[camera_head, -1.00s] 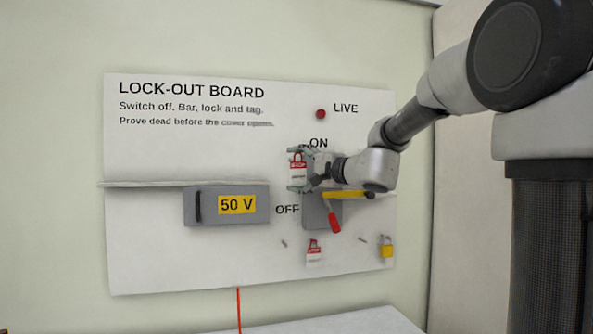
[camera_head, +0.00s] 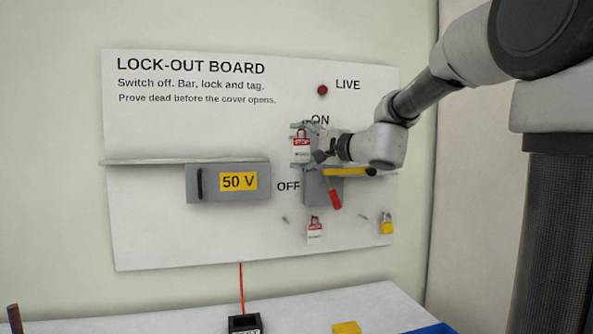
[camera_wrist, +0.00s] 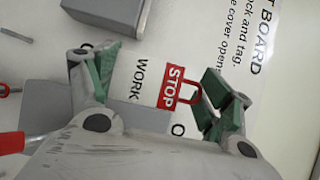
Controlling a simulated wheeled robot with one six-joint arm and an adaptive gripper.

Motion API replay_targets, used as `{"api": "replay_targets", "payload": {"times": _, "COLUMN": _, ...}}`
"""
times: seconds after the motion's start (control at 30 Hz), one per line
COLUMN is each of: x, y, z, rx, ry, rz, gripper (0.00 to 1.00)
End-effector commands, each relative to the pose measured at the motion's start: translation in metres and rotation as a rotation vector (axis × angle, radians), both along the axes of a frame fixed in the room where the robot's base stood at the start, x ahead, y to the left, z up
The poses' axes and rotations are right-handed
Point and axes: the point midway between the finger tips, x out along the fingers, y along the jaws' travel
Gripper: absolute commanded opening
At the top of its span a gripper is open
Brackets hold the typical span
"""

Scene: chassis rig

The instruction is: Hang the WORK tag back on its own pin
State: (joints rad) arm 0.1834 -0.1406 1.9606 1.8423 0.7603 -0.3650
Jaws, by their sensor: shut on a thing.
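My gripper (camera_head: 304,146) is shut on the WORK tag (camera_head: 301,149), a white card with a red STOP band and a red shackle. In the wrist view the tag (camera_wrist: 143,78) lies between the green finger pads of my gripper (camera_wrist: 160,84), with the word WORK readable. A bare pin (camera_head: 285,220) is low on the board, below OFF. Another bare pin (camera_head: 363,217) is to its right. Between them hangs a second red-and-white tag (camera_head: 315,229), its lettering too small to read.
The switch (camera_head: 318,188) has a red handle (camera_head: 335,197) pointing down and a yellow bar (camera_head: 350,171) across it. A yellow padlock (camera_head: 387,225) hangs at right. The 50 V box (camera_head: 205,190) and a ledge (camera_head: 150,161) are at left. A table (camera_head: 290,312) lies below.

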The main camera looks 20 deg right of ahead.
Motion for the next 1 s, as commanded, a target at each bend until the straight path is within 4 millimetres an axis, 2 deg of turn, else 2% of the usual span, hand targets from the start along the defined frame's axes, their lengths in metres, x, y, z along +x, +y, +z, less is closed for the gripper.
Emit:
{"api": "replay_targets", "payload": {"times": 0.47, "x": 0.0, "y": 0.0, "z": 0.0, "rx": 0.0, "ry": 0.0, "rz": 0.0, "gripper": 0.69}}
{"api": "replay_targets", "payload": {"times": 0.57, "x": 0.001, "y": 0.0, "z": -0.006, "rx": 0.0, "ry": 0.004, "rz": 0.004, "gripper": 0.69}}
{"api": "replay_targets", "payload": {"times": 0.67, "x": 0.004, "y": 0.002, "z": -0.022, "rx": -0.002, "ry": 0.014, "rz": 0.015, "gripper": 0.69}}
{"api": "replay_targets", "payload": {"times": 0.77, "x": 0.008, "y": 0.005, "z": -0.053, "rx": -0.003, "ry": 0.028, "rz": 0.036, "gripper": 0.69}}
{"api": "replay_targets", "payload": {"times": 1.0, "x": 0.009, "y": 0.01, "z": -0.151, "rx": 0.009, "ry": 0.039, "rz": 0.073, "gripper": 0.69}}
